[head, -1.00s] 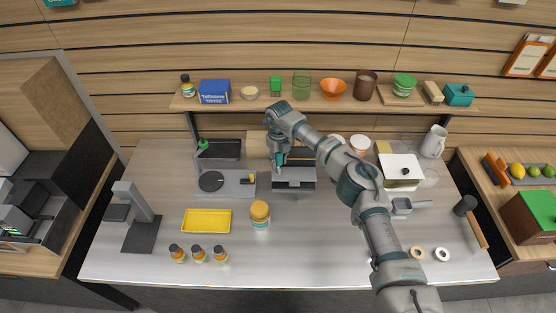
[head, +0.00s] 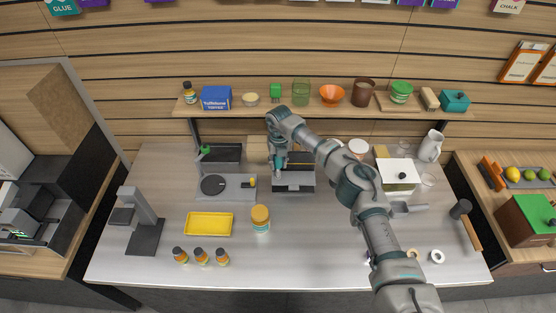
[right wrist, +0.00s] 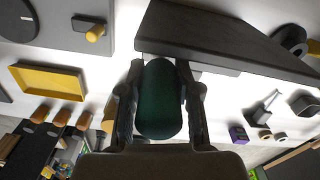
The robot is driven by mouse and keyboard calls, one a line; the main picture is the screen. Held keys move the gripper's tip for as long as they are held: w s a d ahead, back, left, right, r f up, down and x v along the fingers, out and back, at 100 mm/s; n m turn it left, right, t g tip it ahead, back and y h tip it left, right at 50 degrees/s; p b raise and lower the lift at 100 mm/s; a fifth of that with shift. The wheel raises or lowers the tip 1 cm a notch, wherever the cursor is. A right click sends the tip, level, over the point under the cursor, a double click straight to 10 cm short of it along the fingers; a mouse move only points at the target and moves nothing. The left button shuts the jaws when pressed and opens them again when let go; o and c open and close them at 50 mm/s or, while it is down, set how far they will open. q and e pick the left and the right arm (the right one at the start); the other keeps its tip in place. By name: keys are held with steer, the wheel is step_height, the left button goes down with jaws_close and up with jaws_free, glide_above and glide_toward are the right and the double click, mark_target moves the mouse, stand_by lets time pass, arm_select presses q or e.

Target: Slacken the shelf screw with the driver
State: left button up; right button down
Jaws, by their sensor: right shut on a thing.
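My right gripper (head: 279,172) is over the back middle of the counter, at the left part of a dark grey fixture (head: 297,188). In the right wrist view the gripper (right wrist: 160,125) is shut on the driver's thick dark green handle (right wrist: 160,95). The handle points toward that camera, and its far end lies close to the edge of the dark grey fixture (right wrist: 215,40). The driver's tip and the screw are hidden, so I cannot tell whether they touch. My left gripper is not in view.
A grey station with a black disc (head: 213,185) stands to the left of the fixture. A yellow tray (head: 209,236), an orange-lidded jar (head: 261,226) and several small bottles (head: 201,257) stand in front. A loaded wooden shelf (head: 320,109) runs above. The front middle counter is clear.

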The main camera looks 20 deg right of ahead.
steer(key=m+p, duration=0.4)
steer(key=m, duration=0.2)
steer(key=shift+r, duration=0.15)
steer(key=m+p, duration=0.3)
steer(key=m, duration=0.1)
steer(key=shift+m, duration=0.4)
steer(key=shift+f, duration=0.2)
steer(key=shift+f+b, duration=0.6)
steer(key=shift+f, duration=0.1)
